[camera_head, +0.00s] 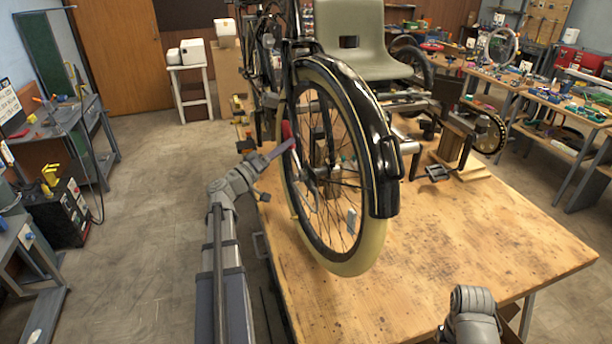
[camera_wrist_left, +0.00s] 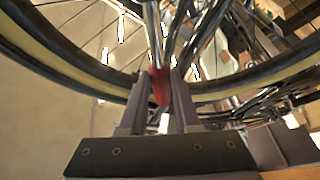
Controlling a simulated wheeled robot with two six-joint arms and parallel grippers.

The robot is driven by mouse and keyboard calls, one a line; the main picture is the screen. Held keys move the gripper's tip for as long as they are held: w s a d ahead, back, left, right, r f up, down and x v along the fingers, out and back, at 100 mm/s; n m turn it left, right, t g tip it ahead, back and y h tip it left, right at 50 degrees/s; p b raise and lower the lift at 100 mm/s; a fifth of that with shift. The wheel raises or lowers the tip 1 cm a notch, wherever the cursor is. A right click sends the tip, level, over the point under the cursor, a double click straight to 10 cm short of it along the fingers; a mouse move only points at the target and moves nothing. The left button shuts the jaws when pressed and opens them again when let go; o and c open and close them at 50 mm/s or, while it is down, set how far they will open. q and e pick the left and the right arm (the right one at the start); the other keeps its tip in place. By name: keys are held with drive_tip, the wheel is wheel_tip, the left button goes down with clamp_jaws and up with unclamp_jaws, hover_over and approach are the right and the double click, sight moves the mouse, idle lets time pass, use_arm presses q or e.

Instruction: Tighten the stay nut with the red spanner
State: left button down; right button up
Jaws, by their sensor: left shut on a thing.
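The red spanner (camera_head: 286,130) shows as a small red end beside the spokes on the left side of the trike's front wheel (camera_head: 384,190). My left gripper (camera_head: 284,148) reaches in from the left at the wheel's near side and is shut on the spanner. In the left wrist view the red spanner (camera_wrist_left: 159,86) stands between the two fingers (camera_wrist_left: 164,95), in front of the wheel's spokes and bright metal tubes. The fingers hide part of it. I cannot make out the stay nut or whether the spanner touches it. My right gripper is not in view.
The trike stands on a wooden table (camera_head: 490,235), whose front right area is bare. A black mudguard (camera_head: 382,180) covers the wheel's right side. A grey-green seat (camera_head: 352,40) is behind. The floor (camera_head: 130,215) on the left is open.

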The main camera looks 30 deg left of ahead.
use_arm(q)
drive_tip(key=shift+w+a+f+n+y, duration=0.1)
drive_tip(key=shift+a+f+n+y, duration=0.15)
drive_tip(key=shift+n, duration=0.3)
drive_tip(key=shift+w+a+f+n+y, duration=0.15)
drive_tip(key=shift+f+n, duration=0.15)
drive_tip(key=shift+n, duration=0.25)
drive_tip(key=c, duration=1.2)
unclamp_jaws()
clamp_jaws()
drive_tip(key=shift+s+a, duration=0.3)
drive_tip(key=shift+s, duration=0.1)
drive_tip(key=shift+s+a, duration=0.15)
drive_tip(key=shift+s, duration=0.2)
drive_tip(key=shift+s+a, duration=0.2)
drive_tip(key=shift+s, duration=0.1)
drive_tip(key=shift+s+a, duration=0.15)
drive_tip(key=shift+s, duration=0.1)
